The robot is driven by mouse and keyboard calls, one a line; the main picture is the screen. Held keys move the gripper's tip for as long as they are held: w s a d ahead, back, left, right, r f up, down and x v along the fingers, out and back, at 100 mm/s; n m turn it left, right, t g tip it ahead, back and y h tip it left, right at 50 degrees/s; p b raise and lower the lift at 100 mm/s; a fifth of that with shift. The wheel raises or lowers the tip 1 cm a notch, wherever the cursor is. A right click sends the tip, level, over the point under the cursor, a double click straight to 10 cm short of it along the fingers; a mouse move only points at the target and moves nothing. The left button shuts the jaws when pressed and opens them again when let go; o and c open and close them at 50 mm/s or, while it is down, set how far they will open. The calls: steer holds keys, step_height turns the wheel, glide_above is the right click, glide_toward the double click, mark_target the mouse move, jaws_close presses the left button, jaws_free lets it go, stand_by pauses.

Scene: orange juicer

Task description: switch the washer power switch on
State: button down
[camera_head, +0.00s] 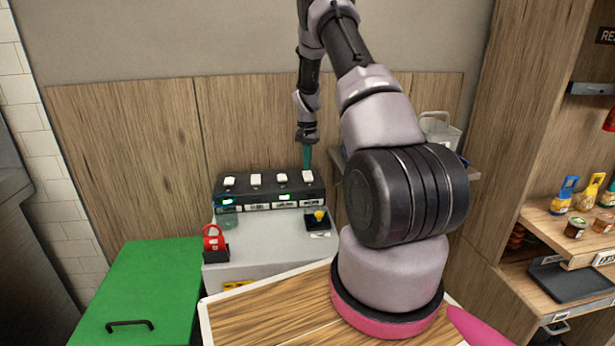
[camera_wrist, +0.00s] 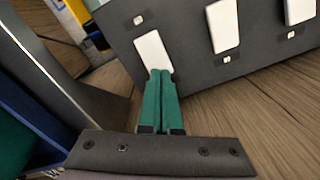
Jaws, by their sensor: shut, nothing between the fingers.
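A black switch box (camera_head: 262,204) with several white rocker switches stands at the back of a light grey top. Its labels are too small to read, so I cannot tell which switch is the washer's. My gripper (camera_head: 307,168) points down at the rightmost white switch (camera_head: 307,177). In the wrist view, my gripper's green fingers (camera_wrist: 161,72) are shut together with nothing between them. Their tips overlap the near end of that white switch (camera_wrist: 152,50); I cannot tell whether they touch it. Two more white switches (camera_wrist: 222,26) show to the right there.
A green box (camera_head: 150,285) stands at the left. A red padlock-like object (camera_head: 213,238) and a yellow knob on a black base (camera_head: 319,215) are in front of the switch box. Shelves with small items (camera_head: 580,215) are at the right. A wooden wall is close behind.

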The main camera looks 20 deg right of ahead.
steer(key=shift+f, duration=0.75)
stand_by(0.3)
steer(key=shift+r, duration=3.55)
step_height(320, 180, up, 14)
steer(key=t, duration=0.2)
glide_above(307, 172)
steer(key=s+a, duration=0.4)
steer(key=a, duration=0.1)
steer(key=s+a+r+n+t+y, duration=0.1)
steer(key=s+a+r, duration=0.2)
steer(key=s+r, duration=0.25)
steer(key=s+a+r+n, duration=0.1)
steer(key=s+a+r, duration=0.25)
steer(key=r, duration=0.25)
steer(key=s+a+r+n+t, duration=0.1)
steer(key=s+a+r+t, duration=0.1)
steer(key=s, duration=1)
steer(key=s+a+r+n+t+y, duration=0.1)
steer(key=s+a+r, duration=0.3)
steer(key=s, duration=0.8)
steer(key=shift+a+r+n+t, duration=0.3)
steer(key=shift+a+n+t, duration=0.1)
steer(key=shift+n+t, duration=0.15)
